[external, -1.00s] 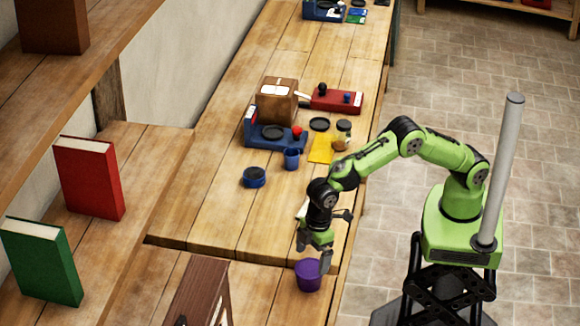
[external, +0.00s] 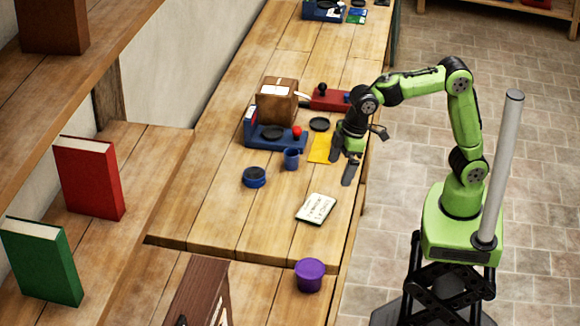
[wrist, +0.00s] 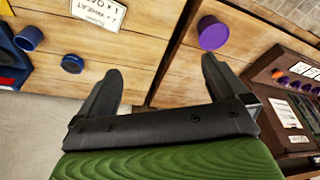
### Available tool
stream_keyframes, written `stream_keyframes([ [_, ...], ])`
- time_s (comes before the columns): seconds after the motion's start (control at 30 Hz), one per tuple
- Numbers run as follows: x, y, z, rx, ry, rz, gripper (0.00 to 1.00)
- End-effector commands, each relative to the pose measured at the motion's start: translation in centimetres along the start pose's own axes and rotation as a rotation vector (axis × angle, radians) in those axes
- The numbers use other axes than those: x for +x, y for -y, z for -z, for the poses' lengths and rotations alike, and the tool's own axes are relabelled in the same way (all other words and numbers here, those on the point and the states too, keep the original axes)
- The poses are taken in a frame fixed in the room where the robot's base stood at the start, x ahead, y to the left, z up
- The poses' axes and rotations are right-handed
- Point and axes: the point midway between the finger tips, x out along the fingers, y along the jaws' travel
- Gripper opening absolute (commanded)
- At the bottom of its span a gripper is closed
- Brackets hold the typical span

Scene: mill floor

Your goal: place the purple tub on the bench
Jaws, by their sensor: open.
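The purple tub (external: 309,275) stands upright on the near wooden surface (external: 262,290) in the external view, just beyond the dark edge that divides it from the long bench top (external: 215,205). The tub (wrist: 212,33) also shows in the wrist view, at the top, above the right fingertip. My gripper (external: 343,164) is raised over the right side of the long bench, well apart from the tub. In the wrist view my gripper (wrist: 161,74) has its fingers spread, with nothing between them.
A white printed card (external: 316,208) lies on the long bench. A blue cup (external: 291,159), a blue round container (external: 254,177), a yellow sheet (external: 320,148) and a blue scale-like device (external: 275,139) stand behind it. A dark brown box (external: 203,285) is left of the tub.

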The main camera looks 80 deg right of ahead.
Motion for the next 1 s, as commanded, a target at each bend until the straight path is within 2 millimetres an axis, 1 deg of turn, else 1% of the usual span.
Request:
stream_keyframes([
  [0.03,-2.5,-1.8,-2.8,0.061,-0.035,-0.018,1.00],
  [0.07,-3.7,-2.7,-4.5,0.096,-0.052,-0.029,1.00],
  [0.1,-5.0,-3.7,-7.0,0.143,-0.074,-0.045,1.00],
  [0.17,-6.5,-4.7,-10.8,0.213,-0.107,-0.070,1.00],
  [0.2,-7.2,-5.2,-13.4,0.259,-0.130,-0.088,1.00],
  [0.3,-7.7,-5.5,-19.1,0.357,-0.176,-0.129,1.00],
  [0.4,-7.3,-5.3,-22.7,0.423,-0.208,-0.159,1.00],
  [0.47,-7.0,-5.1,-23.9,0.445,-0.218,-0.169,1.00],
  [0.53,-6.8,-5.0,-24.6,0.457,-0.222,-0.174,1.00],
  [1.0,-6.8,-5.0,-24.5,0.455,-0.221,-0.174,1.00],
])
